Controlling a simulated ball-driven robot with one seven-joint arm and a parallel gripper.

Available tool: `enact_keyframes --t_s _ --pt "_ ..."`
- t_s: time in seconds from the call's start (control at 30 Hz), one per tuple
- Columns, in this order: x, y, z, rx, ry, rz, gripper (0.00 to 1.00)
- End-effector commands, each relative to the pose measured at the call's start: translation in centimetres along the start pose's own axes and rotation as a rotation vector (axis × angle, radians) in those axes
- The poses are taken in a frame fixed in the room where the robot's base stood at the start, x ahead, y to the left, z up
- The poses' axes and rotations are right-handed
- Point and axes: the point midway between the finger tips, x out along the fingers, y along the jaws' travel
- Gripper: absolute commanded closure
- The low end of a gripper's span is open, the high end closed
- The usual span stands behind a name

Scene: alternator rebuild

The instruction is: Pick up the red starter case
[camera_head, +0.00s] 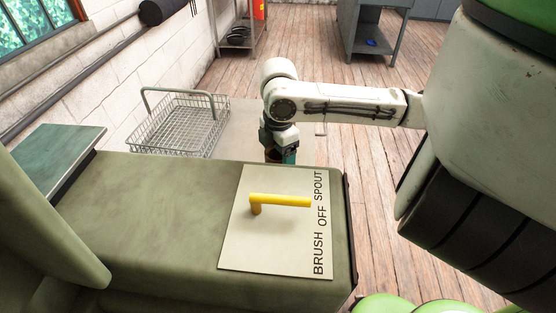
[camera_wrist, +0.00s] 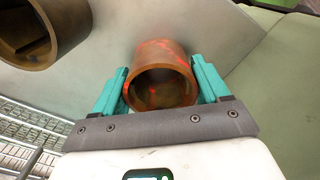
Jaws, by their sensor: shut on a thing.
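The starter case (camera_wrist: 160,92) is a hollow, rusty-brown cylinder with bright red patches, its open end facing the camera in the wrist view. My gripper (camera_wrist: 161,74) has its teal fingers on either side of the case and is shut on it. In the head view, my gripper (camera_head: 281,151) points down just beyond the green cabinet, above the pale grey table. The case is mostly hidden there. I cannot tell whether it still touches the pale surface.
A second, brown hollow cylinder (camera_wrist: 42,32) stands at the upper left of the wrist view. A wire basket (camera_head: 178,124) sits left of my gripper.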

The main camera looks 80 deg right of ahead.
Motion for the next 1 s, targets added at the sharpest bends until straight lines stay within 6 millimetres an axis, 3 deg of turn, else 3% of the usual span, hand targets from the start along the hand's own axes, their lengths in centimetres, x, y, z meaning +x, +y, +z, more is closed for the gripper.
enact_keyframes --t_s 0.27,0.57,1.0 --pt "0.0 0.0 0.0 0.000 0.000 0.000 0.88" --pt "-0.6 0.1 0.0 0.000 0.000 0.003 0.89" --pt "-7.7 0.0 0.0 -0.002 -0.001 0.004 0.89"
